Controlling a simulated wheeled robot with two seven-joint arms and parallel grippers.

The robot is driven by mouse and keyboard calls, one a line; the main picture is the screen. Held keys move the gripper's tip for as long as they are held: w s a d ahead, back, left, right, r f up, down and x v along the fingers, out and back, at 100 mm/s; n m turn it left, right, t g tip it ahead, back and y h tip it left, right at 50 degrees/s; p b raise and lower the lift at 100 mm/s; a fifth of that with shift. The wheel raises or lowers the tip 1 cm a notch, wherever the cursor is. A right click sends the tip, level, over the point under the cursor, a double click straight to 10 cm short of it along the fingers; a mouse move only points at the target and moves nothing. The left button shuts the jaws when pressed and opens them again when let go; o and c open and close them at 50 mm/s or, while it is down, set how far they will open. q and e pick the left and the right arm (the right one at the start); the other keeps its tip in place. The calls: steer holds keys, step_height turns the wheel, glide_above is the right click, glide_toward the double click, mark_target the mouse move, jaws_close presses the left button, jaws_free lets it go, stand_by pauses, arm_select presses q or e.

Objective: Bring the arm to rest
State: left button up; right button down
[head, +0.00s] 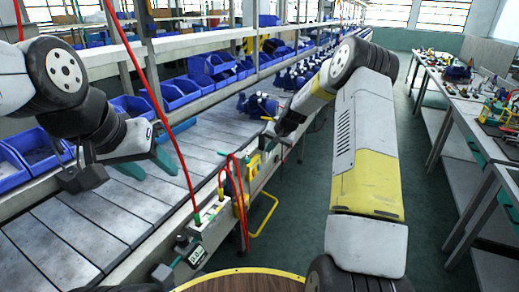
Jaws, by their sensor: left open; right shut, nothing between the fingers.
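My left arm comes in from the left over the conveyor line. Its gripper (146,165) has two teal fingers spread apart with nothing between them, above the grey slatted surface (60,232). My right arm rises from the bottom right, bends at the top and reaches back down to the left. Its gripper (270,134) is small and partly hidden at the line's near edge, beside the yellow control box there. It is shut and I see nothing held in it.
Blue bins (183,91) line the far side of the conveyor. Blue pumps (258,106) stand further along it. A yellow box (253,166) and red cables (170,120) are at the near edge. A workbench (462,98) with tools stands right; the green aisle floor (420,185) is clear.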

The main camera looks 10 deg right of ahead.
steer(key=shift+v, duration=0.8)
steer(key=s+a+r+n+h, duration=0.1)
steer(key=s+a+r+n, duration=0.2)
steer(key=s+r, duration=1.65)
steer(key=s+r+n, duration=0.1)
steer(key=s+r, duration=0.2)
steer(key=s, duration=2.2)
steer(key=shift+d, duration=0.3)
steer(key=c, duration=2.2)
jaws_free()
